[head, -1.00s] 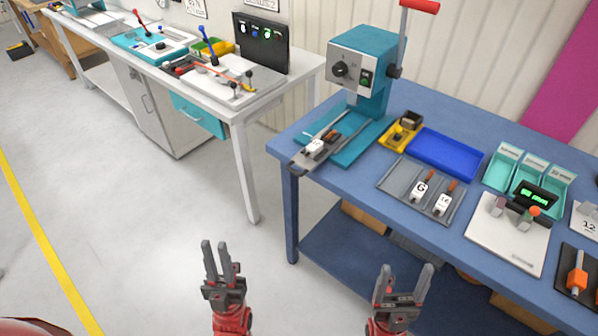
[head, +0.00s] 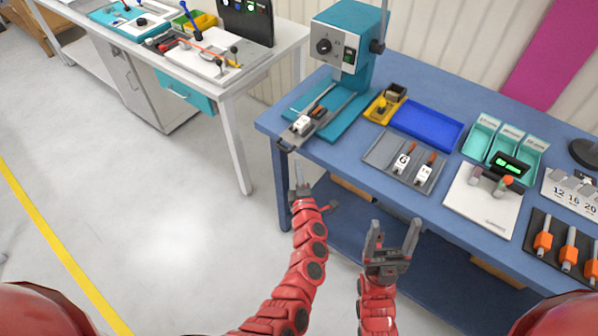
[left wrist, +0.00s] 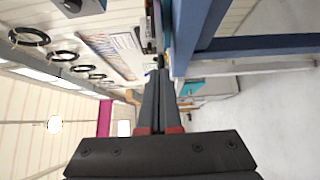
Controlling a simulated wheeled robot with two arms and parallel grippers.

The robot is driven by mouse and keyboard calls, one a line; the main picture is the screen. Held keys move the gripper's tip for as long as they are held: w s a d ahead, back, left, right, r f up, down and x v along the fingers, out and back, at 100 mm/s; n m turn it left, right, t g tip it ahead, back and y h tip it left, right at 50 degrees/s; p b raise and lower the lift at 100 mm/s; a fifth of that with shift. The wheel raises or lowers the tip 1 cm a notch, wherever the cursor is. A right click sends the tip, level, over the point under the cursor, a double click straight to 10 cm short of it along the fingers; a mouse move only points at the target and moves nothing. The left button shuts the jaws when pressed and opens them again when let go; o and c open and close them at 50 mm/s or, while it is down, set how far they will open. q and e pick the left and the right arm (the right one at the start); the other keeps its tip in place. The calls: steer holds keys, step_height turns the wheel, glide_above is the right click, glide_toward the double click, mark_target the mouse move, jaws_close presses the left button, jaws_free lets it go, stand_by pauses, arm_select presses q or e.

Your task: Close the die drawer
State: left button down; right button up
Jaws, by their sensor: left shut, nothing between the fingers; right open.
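The die drawer (head: 297,135) is a grey slide at the foot of the teal press (head: 341,50) on the blue table. It is pulled out, with its front end over the table's left edge, and carries a white-labelled die block. My left gripper (head: 299,170) is shut and empty, just below and in front of the drawer's front end in the head view; I see no contact. Its shut fingers show in the left wrist view (left wrist: 161,85). My right gripper (head: 393,228) is open and empty in front of the blue table.
The blue table (head: 345,160) holds a yellow holder (head: 384,104), a blue tray (head: 428,125), a grey tray with labelled dies (head: 375,152) and a white pad (head: 480,215). A white bench (head: 272,50) stands at the left. The floor between is clear.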

mark_target(294, 145)
arm_select(q)
steer(key=w, duration=0.4)
steer(key=shift+w+a+p, duration=0.1)
steer(key=shift+a+p, duration=0.2)
steer(key=shift+p, duration=0.1)
steer(key=shift+w+a+r, duration=0.1)
steer(key=shift+w+r, duration=0.05)
steer(key=shift+w, duration=0.15)
steer(key=shift+w+a, duration=0.1)
steer(key=shift+w, duration=0.15)
